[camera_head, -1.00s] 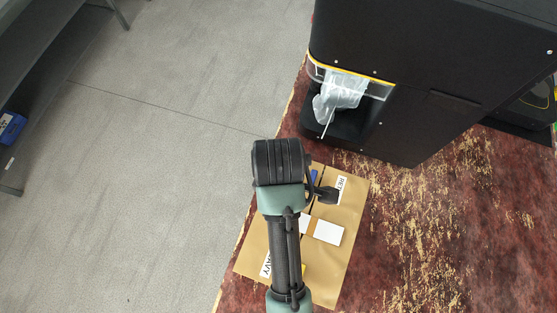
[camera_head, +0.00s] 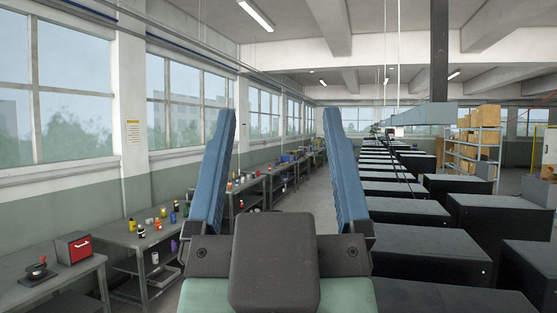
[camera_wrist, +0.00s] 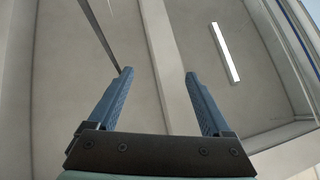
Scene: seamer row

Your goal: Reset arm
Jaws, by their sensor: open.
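My gripper (camera_head: 277,165) stands upright in the middle of the head view, with its two blue fingers spread wide apart and nothing between them. The dark wrist block and part of the green arm link show below the fingers. In the wrist view, my gripper (camera_wrist: 158,85) points toward the ceiling (camera_wrist: 195,45), open and empty. Nothing touches the fingers in either view.
A long row of black machines (camera_head: 430,255) runs away on the right. Grey workbenches (camera_head: 130,240) with small coloured items line the windows on the left. A shelf rack with cardboard boxes (camera_head: 485,115) stands at the back right. Grey floor shows between the rows.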

